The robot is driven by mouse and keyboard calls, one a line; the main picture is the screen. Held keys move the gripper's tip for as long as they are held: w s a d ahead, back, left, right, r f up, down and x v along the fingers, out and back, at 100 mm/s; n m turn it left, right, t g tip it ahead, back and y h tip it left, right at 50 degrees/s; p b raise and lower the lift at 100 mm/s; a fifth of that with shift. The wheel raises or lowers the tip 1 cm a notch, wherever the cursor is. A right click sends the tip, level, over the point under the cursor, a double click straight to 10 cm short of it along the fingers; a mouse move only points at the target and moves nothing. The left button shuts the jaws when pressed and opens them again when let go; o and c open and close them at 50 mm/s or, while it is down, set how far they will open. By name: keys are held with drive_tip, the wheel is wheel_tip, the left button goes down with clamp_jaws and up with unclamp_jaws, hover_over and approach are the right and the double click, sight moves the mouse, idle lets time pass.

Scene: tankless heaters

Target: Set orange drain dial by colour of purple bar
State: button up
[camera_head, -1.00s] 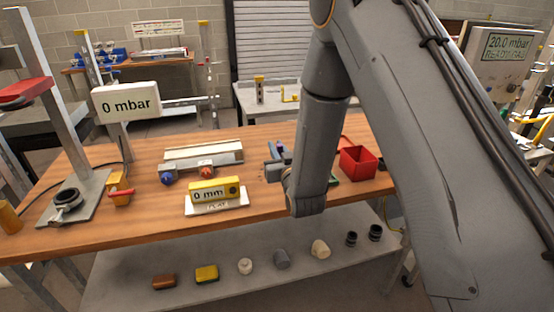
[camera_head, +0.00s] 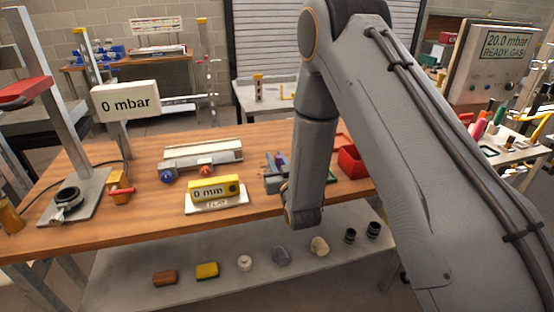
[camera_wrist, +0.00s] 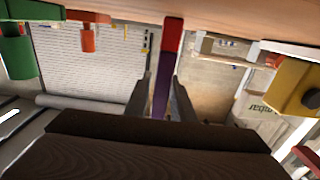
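In the wrist view, whose picture is upside down, an upright bar (camera_wrist: 161,100) stands between my fingers. It is purple along the part near me and red near the tabletop. My gripper (camera_wrist: 163,82) is open, with one finger on each side of the bar and a gap at the left finger; whether the right finger touches cannot be told. In the head view, an orange-red dial (camera_head: 206,171) sits on the front of a white-grey unit (camera_head: 205,154), with a blue dial (camera_head: 166,176) to its left. My arm hides much of my gripper in the head view.
A yellow gauge (camera_head: 214,188) reading 0 mm stands before the unit. A "0 mbar" display (camera_head: 125,101) is at left. A red bin (camera_head: 352,162) sits right of my arm. The lower shelf (camera_head: 130,292) holds several small items. A screen (camera_head: 507,43) reads "20.0 mbar READY GAS".

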drive_tip(key=shift+o, duration=0.6)
drive_tip(key=shift+r, duration=0.2)
drive_tip(key=b+v, duration=0.2)
drive_tip(key=v, duration=1)
drive_tip(key=shift+b, duration=0.35)
drive_tip(key=d+g, duration=0.1)
drive_tip(key=d+f+g+h, duration=0.1)
drive_tip(key=d, duration=0.1)
drive_tip(key=w+d+f+m+g+h, duration=0.1)
drive_tip(key=d+g, duration=0.1)
drive_tip(key=s+d+r+m+g+h, duration=0.1)
drive_tip(key=s+d+g, duration=0.5)
drive_tip(key=s, duration=0.5)
drive_tip(key=s+d+r+m+g+h, duration=0.1)
drive_tip(key=s+d+g+h, duration=0.1)
drive_tip(key=s+d+g, duration=0.4)
drive_tip(key=s, duration=0.5)
drive_tip(key=shift+s+r+g, duration=0.25)
drive_tip(key=shift+s+g, duration=0.05)
drive_tip(key=shift+d, duration=0.15)
